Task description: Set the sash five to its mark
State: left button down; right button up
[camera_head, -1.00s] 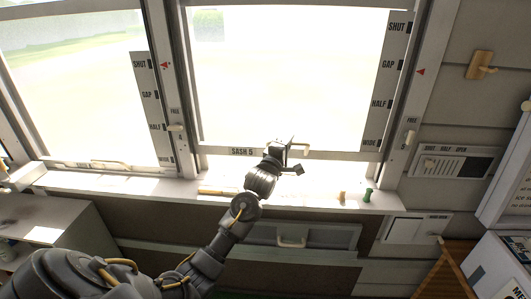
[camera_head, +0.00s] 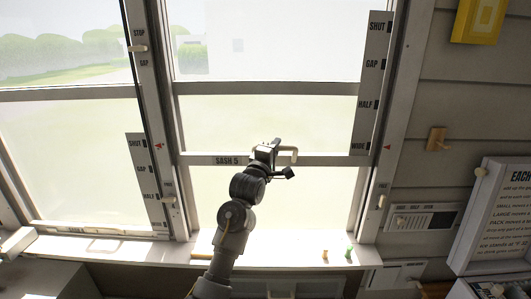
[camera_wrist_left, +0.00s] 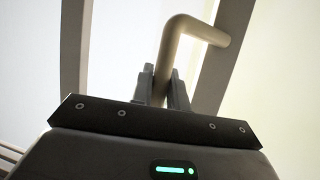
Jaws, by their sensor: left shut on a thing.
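Sash five (camera_head: 330,159) is the right-hand window sash, raised well above the sill. Its label shows on the bottom rail. Its scale board (camera_head: 372,85) reads SHUT, GAP, HALF, WIDE from top down. The red arrow (camera_head: 387,147) on the right post is level with WIDE. My left gripper (camera_head: 276,150) is shut on the sash's cream handle (camera_head: 293,154). In the left wrist view the two fingers (camera_wrist_left: 161,88) stand on either side of the bent handle (camera_wrist_left: 192,26). My right gripper is not in view.
A cream catch (camera_head: 382,201) sits on the right post, by the word FREE. The sill (camera_head: 300,254) holds small pegs (camera_head: 349,252) at its right. The left sash (camera_head: 60,228) is down, its arrow near SHUT. A wall hook (camera_head: 436,138) is to the right.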

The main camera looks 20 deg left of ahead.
pick_arm(q)
jog(key=shift+r, duration=0.6)
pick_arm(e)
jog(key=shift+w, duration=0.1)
pick_arm(q)
jog(key=c, duration=1.5)
grip_release()
jog(key=shift+c, duration=0.2)
jog(key=shift+o, duration=0.9)
jog(key=shift+f, duration=0.25)
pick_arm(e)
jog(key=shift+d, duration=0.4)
